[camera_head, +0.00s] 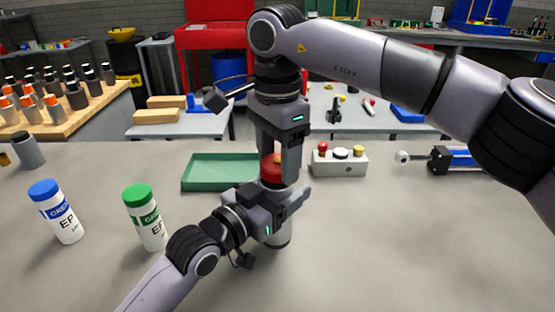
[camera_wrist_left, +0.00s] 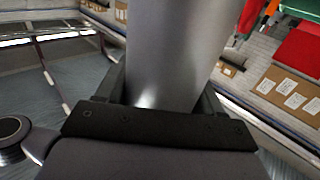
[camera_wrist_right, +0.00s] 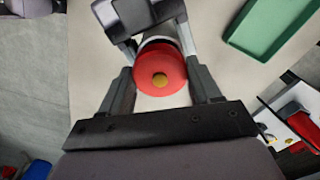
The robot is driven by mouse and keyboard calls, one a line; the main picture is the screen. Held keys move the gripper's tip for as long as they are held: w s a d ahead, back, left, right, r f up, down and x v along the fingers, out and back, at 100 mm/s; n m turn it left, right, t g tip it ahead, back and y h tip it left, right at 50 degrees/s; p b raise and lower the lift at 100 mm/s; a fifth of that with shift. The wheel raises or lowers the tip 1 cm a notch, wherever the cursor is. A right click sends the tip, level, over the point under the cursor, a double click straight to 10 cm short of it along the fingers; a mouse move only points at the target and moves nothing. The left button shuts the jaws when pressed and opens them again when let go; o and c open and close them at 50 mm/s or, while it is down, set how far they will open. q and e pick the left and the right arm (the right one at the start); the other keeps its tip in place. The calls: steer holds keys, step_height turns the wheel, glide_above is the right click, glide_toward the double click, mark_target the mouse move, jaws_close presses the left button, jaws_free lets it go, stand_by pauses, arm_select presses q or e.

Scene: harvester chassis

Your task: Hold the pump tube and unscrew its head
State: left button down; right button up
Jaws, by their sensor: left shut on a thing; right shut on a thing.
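The pump tube (camera_head: 278,238) is a grey cylinder standing upright on the grey table, with a red head (camera_head: 270,168) on top. My left gripper (camera_head: 285,195) is shut on the tube's body from the left side. The tube (camera_wrist_left: 178,55) fills the middle of the left wrist view between the fingers. My right gripper (camera_head: 280,165) points straight down and is shut on the red head. In the right wrist view the round red head (camera_wrist_right: 161,70), with a yellow centre, sits between the two fingers. The gripped faces of the tube are partly hidden by the fingers.
A green tray (camera_head: 215,172) lies behind and left of the tube. A grey box with coloured buttons (camera_head: 340,160) stands behind right. A green-capped bottle (camera_head: 146,220) and a blue-capped bottle (camera_head: 58,212) stand at left. The table's right front is clear.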

mark_target(277, 160)
steer(key=shift+r, duration=0.5)
steer(key=shift+r, duration=2)
arm_select(q)
steer(key=shift+c, duration=0.3)
jaws_free()
steer(key=v, duration=1.2)
arm_select(e)
steer(key=shift+f, duration=0.2)
